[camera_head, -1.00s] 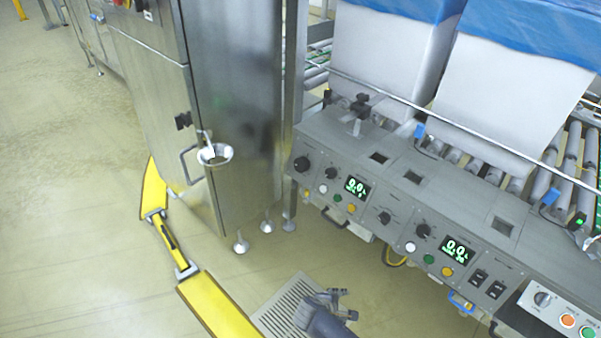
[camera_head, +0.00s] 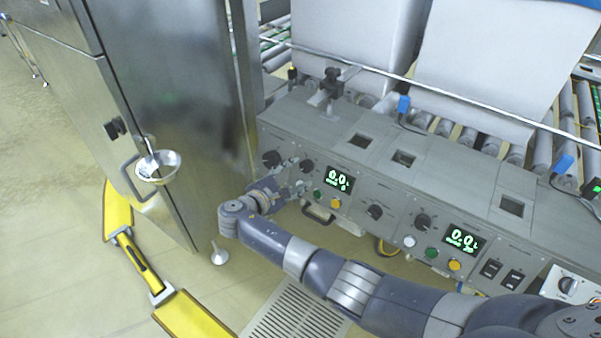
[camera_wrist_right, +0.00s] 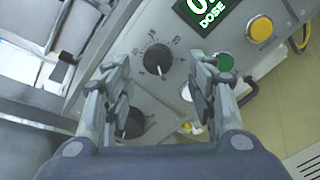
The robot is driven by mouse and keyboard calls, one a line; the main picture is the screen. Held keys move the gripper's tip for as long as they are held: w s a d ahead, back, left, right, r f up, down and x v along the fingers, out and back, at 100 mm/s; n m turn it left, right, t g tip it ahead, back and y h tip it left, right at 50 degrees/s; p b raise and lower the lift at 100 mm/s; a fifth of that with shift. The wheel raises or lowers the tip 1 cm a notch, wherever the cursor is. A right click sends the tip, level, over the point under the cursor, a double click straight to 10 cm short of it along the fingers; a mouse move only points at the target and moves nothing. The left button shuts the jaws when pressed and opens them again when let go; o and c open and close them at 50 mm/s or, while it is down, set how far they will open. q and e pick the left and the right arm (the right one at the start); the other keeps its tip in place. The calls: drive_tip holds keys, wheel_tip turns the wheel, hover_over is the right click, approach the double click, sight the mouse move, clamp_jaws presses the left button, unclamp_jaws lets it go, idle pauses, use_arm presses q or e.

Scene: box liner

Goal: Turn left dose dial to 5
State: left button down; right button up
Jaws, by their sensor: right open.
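The left dose dial is a black knob (camera_wrist_right: 157,57) with a numbered scale around it, under the "DOSE" display in the right wrist view. In that view its white mark points downward. In the head view the knob (camera_head: 306,166) sits left of the left green display (camera_head: 339,179), which reads 0.0. My right gripper (camera_head: 292,178) is in front of the left panel. In the wrist view its open fingers (camera_wrist_right: 163,82) stand either side of the dial; I cannot tell if they touch it. My left gripper is not in view.
Another black knob (camera_wrist_right: 130,123) lies close to the left finger. Green (camera_wrist_right: 223,62) and yellow (camera_wrist_right: 260,28) buttons are near the right finger. A second panel display (camera_head: 462,239) is further right.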

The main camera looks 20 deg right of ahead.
sight(305, 168)
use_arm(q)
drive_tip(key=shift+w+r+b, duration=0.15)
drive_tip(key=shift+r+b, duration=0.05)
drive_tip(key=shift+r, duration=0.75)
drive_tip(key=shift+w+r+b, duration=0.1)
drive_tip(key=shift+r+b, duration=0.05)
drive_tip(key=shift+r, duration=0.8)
use_arm(e)
drive_tip(key=shift+x, duration=2.15)
drive_tip(key=shift+r, duration=0.15)
drive_tip(key=c, duration=1)
